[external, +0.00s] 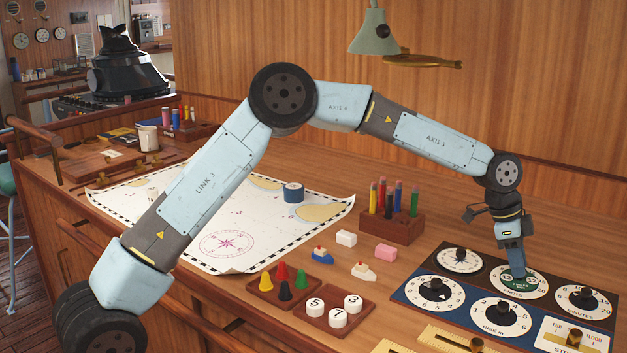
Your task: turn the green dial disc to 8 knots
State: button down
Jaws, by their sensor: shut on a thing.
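The green dial disc (518,284) sits in the middle of the back row of dials on the dark panel at the right. It has a white number ring marked KNOTS (540,293) around it. My gripper (515,270) points straight down onto the disc and is shut on it at its centre. The fingers hide the middle and back of the disc. I cannot tell which number the disc is set to.
Dials with black knobs surround it: one at left (460,261), one at right (585,303), others in front (500,322). Brass rulers (450,341) lie along the front. A wooden pencil rack (391,227), a pink block (386,253) and toy boats (363,272) stand left of the panel.

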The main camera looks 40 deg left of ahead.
jog(key=n, duration=0.1)
jog(key=n+t, duration=0.1)
jog(key=n, duration=0.1)
jog(key=shift+s+r+n+t+y, duration=0.1)
jog(key=shift+s+n+t+y, duration=0.1)
jog(key=shift+n+t+y, duration=0.1)
jog(key=shift+s+d+n+t+y, duration=0.1)
jog(key=shift+n+t+y, duration=0.15)
jog(key=shift+n, duration=0.75)
jog(key=shift+d+n+t+y, duration=0.15)
jog(key=shift+n+t, duration=0.2)
jog(key=shift+n, duration=0.65)
jog(key=shift+a, duration=0.1)
jog(key=c, duration=0.9)
grip_release()
jog(key=v, duration=1.3)
jog(key=shift+s+r, duration=0.1)
jog(key=shift+r, duration=0.2)
